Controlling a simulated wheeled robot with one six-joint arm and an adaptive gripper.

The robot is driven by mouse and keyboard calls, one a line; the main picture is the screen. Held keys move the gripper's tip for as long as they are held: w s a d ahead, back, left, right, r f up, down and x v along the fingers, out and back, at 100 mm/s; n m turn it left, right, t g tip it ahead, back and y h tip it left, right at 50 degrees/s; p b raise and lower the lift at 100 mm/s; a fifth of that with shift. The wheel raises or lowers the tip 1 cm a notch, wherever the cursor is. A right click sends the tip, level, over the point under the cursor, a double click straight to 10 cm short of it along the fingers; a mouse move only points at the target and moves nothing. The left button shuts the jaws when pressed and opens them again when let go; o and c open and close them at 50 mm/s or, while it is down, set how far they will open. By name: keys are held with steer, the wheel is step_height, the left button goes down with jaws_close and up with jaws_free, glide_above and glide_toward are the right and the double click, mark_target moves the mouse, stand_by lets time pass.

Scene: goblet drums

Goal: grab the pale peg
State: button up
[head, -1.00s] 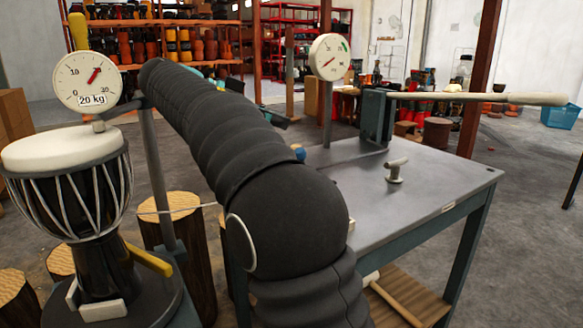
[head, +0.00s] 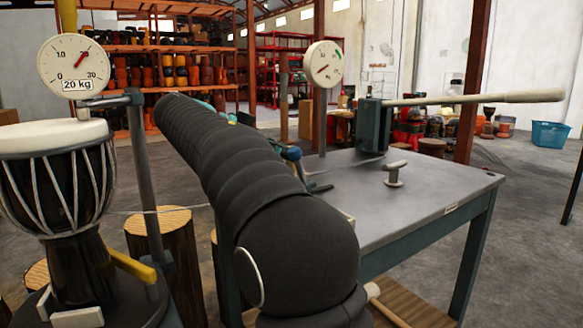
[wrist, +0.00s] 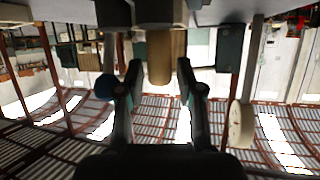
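In the wrist view, which is upside down, a pale tan wooden cylinder (wrist: 166,55), which looks like the pale peg, sticks out from a dark block. My gripper (wrist: 159,68) is open, with a finger on each side of the cylinder's outline. I cannot tell how far the cylinder is beyond the fingertips or whether they touch it. In the head view my arm hides most of the gripper and this cylinder.
A dial gauge (head: 323,64) and a clamp with a long pale lever (head: 480,97) stand at the table's back. A goblet drum (head: 65,190) under a 20 kg dial (head: 74,66) is at left, near wooden stumps (head: 165,250). A blue ball (wrist: 105,87) shows beside my left-hand finger.

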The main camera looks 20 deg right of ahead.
steer(key=x, duration=0.4)
steer(key=shift+d+f+b, duration=0.1)
steer(key=shift+d+b, duration=0.1)
steer(key=shift+b, duration=0.2)
jaws_close()
